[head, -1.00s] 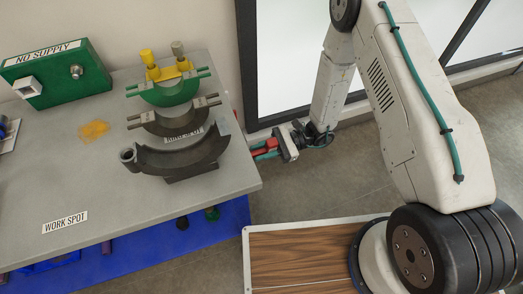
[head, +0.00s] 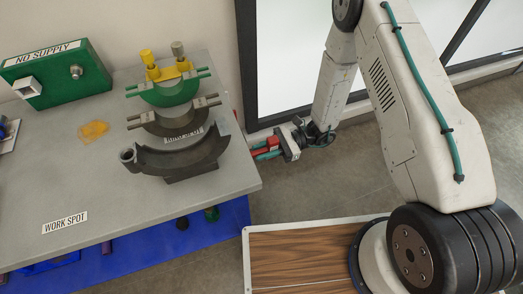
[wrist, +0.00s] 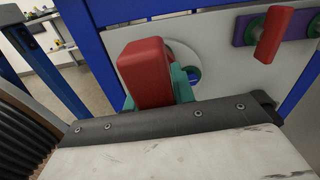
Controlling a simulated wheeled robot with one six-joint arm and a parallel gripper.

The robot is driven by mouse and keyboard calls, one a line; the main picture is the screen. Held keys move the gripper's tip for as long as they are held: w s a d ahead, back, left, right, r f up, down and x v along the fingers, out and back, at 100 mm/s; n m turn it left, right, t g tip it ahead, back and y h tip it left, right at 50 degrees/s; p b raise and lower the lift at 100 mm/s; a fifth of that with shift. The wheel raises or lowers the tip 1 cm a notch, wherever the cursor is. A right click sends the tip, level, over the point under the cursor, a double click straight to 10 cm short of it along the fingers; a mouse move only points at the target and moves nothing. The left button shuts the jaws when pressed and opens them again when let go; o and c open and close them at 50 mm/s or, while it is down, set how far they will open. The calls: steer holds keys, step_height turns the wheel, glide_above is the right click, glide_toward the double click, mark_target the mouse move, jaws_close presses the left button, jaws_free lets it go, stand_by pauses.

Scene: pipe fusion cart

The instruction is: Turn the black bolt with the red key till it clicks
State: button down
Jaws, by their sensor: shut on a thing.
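My gripper (head: 262,152) is at the right end of the grey cart, beside its side and below the top. Its teal fingers (wrist: 184,84) are shut on the red key (wrist: 145,73), whose red block fills the middle of the wrist view. The key also shows as a small red patch in the head view (head: 273,143). Behind the key in the wrist view is a pale side panel (wrist: 225,55) with a round fitting, partly hidden by the key. I cannot make out the black bolt; the key or gripper may cover it.
A second red handle (wrist: 273,32) sits on a purple plate (wrist: 245,29) at the wrist view's upper right. Blue cart posts (wrist: 82,45) flank the panel. The cart top (head: 110,190) carries curved clamps (head: 180,155) and a green box (head: 60,78).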

mark_target(274, 148)
steer(key=shift+v, duration=1.7)
steer(key=shift+v, duration=1)
